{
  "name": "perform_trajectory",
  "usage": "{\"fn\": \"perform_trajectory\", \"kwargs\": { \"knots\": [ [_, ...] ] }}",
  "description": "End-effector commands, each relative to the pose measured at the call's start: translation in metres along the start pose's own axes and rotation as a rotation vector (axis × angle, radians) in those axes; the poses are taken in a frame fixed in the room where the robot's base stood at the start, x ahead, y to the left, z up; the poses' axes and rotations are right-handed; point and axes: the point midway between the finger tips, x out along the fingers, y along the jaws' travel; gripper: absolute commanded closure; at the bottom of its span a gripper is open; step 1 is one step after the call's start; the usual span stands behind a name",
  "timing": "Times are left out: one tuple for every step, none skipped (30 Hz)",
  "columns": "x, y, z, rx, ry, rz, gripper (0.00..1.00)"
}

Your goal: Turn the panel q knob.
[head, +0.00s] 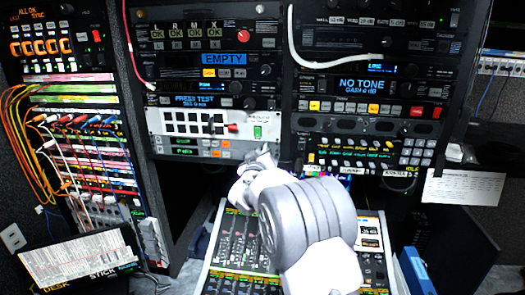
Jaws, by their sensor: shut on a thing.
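My gripper (264,156) is small in the head view, at the end of my white arm, against the face of the left rack, just below the white panel (185,122). It is shut on a small control there, which I take to be the panel q knob. The jaws and wrist hide that knob, so its shape, its label and how far it is turned cannot be seen. A small green-lit label (258,132) shows just above the gripper.
A mixing desk (222,245) lies under my arm. Another rack stands to the right, with a NO TONE display (361,85) and a lit button panel (360,152). A patch bay (90,140) with many cables is at the left. A paper sheet (464,187) hangs at the right.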

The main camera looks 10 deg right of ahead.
Motion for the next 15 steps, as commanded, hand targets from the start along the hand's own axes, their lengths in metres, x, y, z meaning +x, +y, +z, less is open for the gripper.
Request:
{"fn": "perform_trajectory", "kwargs": {
  "knots": [
    [-0.0002, -0.0012, 0.0019, -0.006, -0.004, -0.002, 1.00],
    [-0.0002, -0.0012, 0.0020, -0.009, -0.004, -0.002, 1.00],
    [-0.0002, -0.0013, 0.0021, -0.012, -0.004, -0.003, 1.00],
    [-0.0002, -0.0013, 0.0021, -0.013, -0.004, -0.002, 1.00],
    [-0.0002, -0.0013, 0.0022, -0.014, -0.004, -0.003, 1.00],
    [-0.0002, -0.0014, 0.0022, -0.015, -0.004, -0.003, 1.00],
    [-0.0002, -0.0014, 0.0023, -0.015, -0.004, -0.003, 1.00],
    [-0.0002, -0.0014, 0.0023, -0.015, -0.004, -0.003, 1.00],
    [-0.0002, -0.0014, 0.0023, -0.015, -0.004, -0.003, 1.00],
    [-0.0002, -0.0014, 0.0023, -0.015, -0.004, -0.003, 1.00],
    [-0.0002, -0.0014, 0.0024, -0.015, -0.004, -0.003, 1.00],
    [-0.0002, -0.0015, 0.0024, -0.015, -0.004, -0.003, 1.00],
    [-0.0002, -0.0015, 0.0024, -0.015, -0.004, -0.003, 1.00],
    [-0.0003, -0.0015, 0.0024, -0.015, -0.004, -0.003, 1.00],
    [-0.0003, -0.0015, 0.0024, -0.014, -0.004, -0.003, 0.79]
  ]
}}
